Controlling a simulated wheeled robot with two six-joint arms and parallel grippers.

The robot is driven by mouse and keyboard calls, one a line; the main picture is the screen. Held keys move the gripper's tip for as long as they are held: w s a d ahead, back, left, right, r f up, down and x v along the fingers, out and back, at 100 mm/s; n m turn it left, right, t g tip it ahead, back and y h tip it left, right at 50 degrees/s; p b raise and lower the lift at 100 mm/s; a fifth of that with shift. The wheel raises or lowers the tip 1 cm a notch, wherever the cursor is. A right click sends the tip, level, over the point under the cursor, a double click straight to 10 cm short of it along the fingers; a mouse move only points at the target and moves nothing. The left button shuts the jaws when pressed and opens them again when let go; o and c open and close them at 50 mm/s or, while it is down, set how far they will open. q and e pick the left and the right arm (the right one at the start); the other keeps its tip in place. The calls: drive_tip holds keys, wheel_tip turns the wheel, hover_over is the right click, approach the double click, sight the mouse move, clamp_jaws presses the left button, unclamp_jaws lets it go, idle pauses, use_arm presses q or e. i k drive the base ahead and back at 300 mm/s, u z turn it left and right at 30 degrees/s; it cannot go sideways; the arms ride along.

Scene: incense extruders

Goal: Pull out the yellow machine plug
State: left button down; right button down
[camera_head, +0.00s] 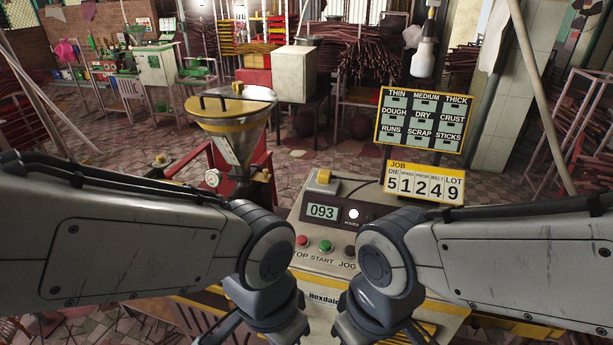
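A small yellow block (323,177), which looks like a plug, stands at the back left edge of the cream machine's control box, with a dark cable beside it. The machine (330,262) has a yellow-trimmed front, a display reading 093 and red, green and black buttons. My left gripper (275,325) and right gripper (372,325) hang low in front of the panel at the bottom edge. Only their wrist ends show clearly; the fingertips are cut off or hidden, so their opening cannot be seen. Both are well below and apart from the yellow block.
A yellow-rimmed hopper (232,115) on a red frame stands behind left. A job sign (425,184) reading 51249 and a board of labelled tiles (423,118) stand at the back right. A pale pole (535,90) slants at right. Tiled floor is open behind the machine.

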sight(324, 176)
drive_tip(key=u, duration=1.95)
drive_tip(key=i, duration=0.2)
drive_tip(key=z, duration=2.4)
drive_tip(key=i, duration=0.5)
